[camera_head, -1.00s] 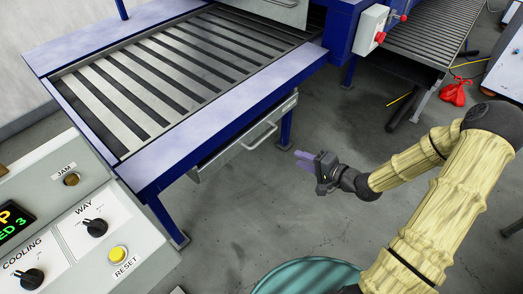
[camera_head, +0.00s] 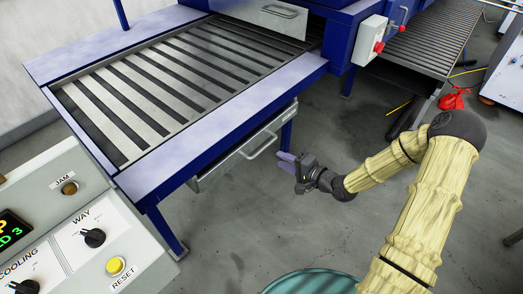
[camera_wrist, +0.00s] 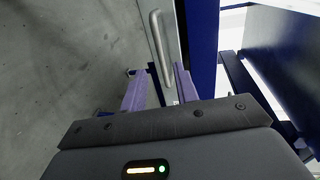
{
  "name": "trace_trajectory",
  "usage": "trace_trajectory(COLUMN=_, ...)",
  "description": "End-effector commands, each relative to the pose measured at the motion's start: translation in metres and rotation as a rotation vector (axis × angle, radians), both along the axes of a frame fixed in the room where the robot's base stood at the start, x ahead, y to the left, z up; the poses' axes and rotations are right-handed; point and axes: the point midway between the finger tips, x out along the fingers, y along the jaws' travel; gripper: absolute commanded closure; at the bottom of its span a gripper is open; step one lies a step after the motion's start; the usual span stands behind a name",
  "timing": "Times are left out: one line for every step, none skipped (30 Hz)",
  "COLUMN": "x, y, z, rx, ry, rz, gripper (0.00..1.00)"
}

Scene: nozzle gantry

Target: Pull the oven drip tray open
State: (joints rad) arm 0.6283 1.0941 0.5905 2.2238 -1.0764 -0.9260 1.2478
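The oven drip tray (camera_head: 228,163) is a grey drawer under the blue frame of the slatted oven conveyor. Its front looks flush with the frame. A silvery bar handle (camera_head: 261,147) stands out from the front; it also shows in the wrist view, where the handle (camera_wrist: 160,45) runs down toward the finger gap. My gripper (camera_head: 281,161) is open and empty, just right of and a little below the handle in the head view, apart from it. In the wrist view the two purple fingers of my gripper (camera_wrist: 160,72) are spread, with the handle's lower end seen between them.
A blue leg (camera_head: 286,136) stands close behind my gripper. A control panel (camera_head: 75,225) with knobs and a yellow button is at the lower left. A teal round object (camera_head: 312,283) sits at the bottom. The grey floor before the tray is clear.

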Motion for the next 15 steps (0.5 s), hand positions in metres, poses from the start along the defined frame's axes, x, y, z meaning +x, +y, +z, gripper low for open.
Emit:
trace_trajectory(x=0.005, y=0.009, z=-0.002, rx=0.001, ry=-0.001, rz=0.004, gripper=0.70)
trace_trajectory(x=0.008, y=0.012, z=-0.003, rx=0.001, ry=-0.001, rz=0.003, gripper=0.70)
trace_trajectory(x=0.012, y=0.018, z=-0.004, rx=0.001, ry=-0.001, rz=0.003, gripper=0.70)
trace_trajectory(x=0.016, y=0.022, z=-0.005, rx=0.001, ry=-0.001, rz=0.003, gripper=0.70)
trace_trajectory(x=0.019, y=0.026, z=-0.006, rx=0.000, ry=-0.001, rz=0.002, gripper=0.70)
trace_trajectory(x=0.023, y=0.031, z=-0.008, rx=0.001, ry=0.000, rz=0.003, gripper=0.70)
trace_trajectory(x=0.026, y=0.035, z=-0.009, rx=0.001, ry=-0.001, rz=0.003, gripper=0.70)
trace_trajectory(x=0.029, y=0.040, z=-0.010, rx=0.001, ry=0.000, rz=0.003, gripper=0.70)
trace_trajectory(x=0.034, y=0.045, z=-0.011, rx=0.000, ry=0.000, rz=0.002, gripper=0.70)
trace_trajectory(x=0.037, y=0.049, z=-0.013, rx=0.000, ry=0.000, rz=0.002, gripper=0.70)
trace_trajectory(x=0.040, y=0.053, z=-0.014, rx=0.000, ry=0.000, rz=0.003, gripper=0.70)
trace_trajectory(x=0.044, y=0.058, z=-0.015, rx=0.000, ry=0.000, rz=0.002, gripper=0.70)
trace_trajectory(x=0.047, y=0.062, z=-0.016, rx=0.001, ry=0.001, rz=0.002, gripper=0.70)
trace_trajectory(x=0.050, y=0.065, z=-0.017, rx=0.000, ry=0.000, rz=0.001, gripper=0.70)
trace_trajectory(x=0.053, y=0.069, z=-0.018, rx=0.000, ry=0.000, rz=0.002, gripper=0.70)
